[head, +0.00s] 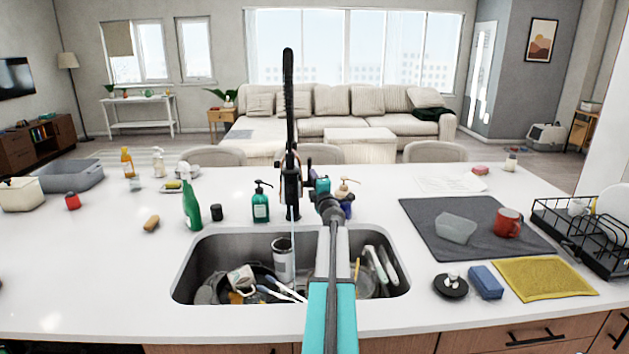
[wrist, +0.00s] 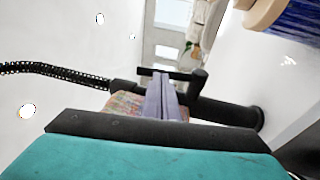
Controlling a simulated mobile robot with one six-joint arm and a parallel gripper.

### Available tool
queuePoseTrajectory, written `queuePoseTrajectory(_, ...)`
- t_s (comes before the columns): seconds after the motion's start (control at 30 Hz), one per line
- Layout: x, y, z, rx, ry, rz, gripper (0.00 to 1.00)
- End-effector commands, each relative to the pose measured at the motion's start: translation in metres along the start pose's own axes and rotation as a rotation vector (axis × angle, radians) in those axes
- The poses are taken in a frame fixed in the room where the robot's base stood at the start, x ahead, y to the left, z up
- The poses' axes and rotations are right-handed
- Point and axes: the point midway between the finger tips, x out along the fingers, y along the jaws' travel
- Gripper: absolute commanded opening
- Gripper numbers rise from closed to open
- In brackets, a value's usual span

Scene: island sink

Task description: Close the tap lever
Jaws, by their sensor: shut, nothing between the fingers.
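The black tap (head: 289,125) with a spring hose stands upright behind the sink. It lies sideways in the wrist view (wrist: 232,114). A thin pale line below its spout looks like running water. The tap lever (wrist: 148,72) is a thin black bar on a short round stub in the wrist view. I cannot make it out clearly in the head view. My gripper (wrist: 163,76) is shut and empty, its fingertips overlapping the lever. I cannot tell whether they touch it. In the head view my gripper (head: 308,186) is just right of the tap, fingertips largely hidden.
The sink (head: 190,262) below my arm holds several dishes and utensils. A teal soap bottle (head: 261,206) stands left of the tap, and a blue bottle (head: 347,208) stands close on the right. A grey mat (head: 425,216) lies further right. The counter's left side has free room.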

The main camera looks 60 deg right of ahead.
Motion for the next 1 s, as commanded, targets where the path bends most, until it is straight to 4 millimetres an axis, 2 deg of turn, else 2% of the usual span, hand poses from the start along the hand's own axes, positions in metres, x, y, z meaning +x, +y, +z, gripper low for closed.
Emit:
queuePoseTrajectory(0.2, 0.012, 0.000, 0.000, 0.001, 0.000, 0.000, 0.00)
queuePoseTrajectory(0.67, 0.014, 0.001, -0.001, 0.001, 0.001, 0.000, 0.00)
queuePoseTrajectory(1.0, 0.028, 0.007, 0.001, 0.001, 0.002, 0.000, 0.00)
